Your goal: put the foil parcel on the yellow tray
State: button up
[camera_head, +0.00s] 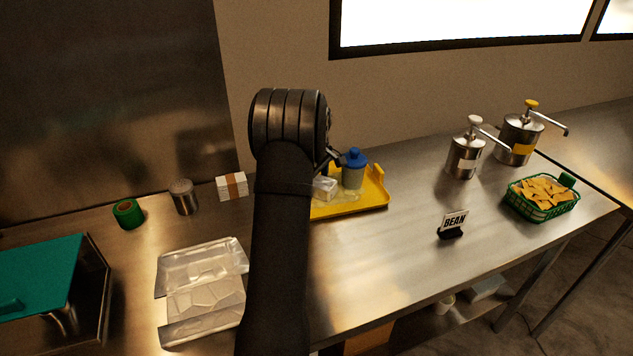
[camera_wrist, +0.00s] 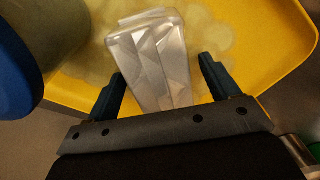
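The foil parcel (camera_wrist: 150,50) is a silvery, creased block that appears to rest on the yellow tray (camera_wrist: 285,50), over pale blotches on its surface. In the head view the parcel (camera_head: 325,187) shows at the left part of the tray (camera_head: 352,207), partly behind my arm. My gripper (camera_wrist: 162,65) is open, with one finger on each side of the parcel's near end. A gap shows on the right side; the left finger is close to the parcel, and I cannot tell if it touches. In the head view my arm hides most of the gripper.
A blue-lidded bottle (camera_head: 353,170) stands on the tray right beside the parcel. Left of my arm lie an open foil sheet (camera_head: 203,266), a paper stack (camera_head: 231,187), a shaker (camera_head: 184,197) and green tape (camera_head: 128,214). A BEAN sign (camera_head: 452,224) and chip basket (camera_head: 541,198) stand right.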

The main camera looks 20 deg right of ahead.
jog(key=shift+r, duration=0.1)
notch_tip(320, 180, up, 12)
dwell(0.5)
notch_tip(320, 180, down, 12)
jog(key=shift+f, duration=0.15)
notch_tip(320, 180, up, 3)
jog(key=shift+f, duration=0.15)
jog(key=shift+r, duration=0.75)
jog(key=shift+f, duration=0.1)
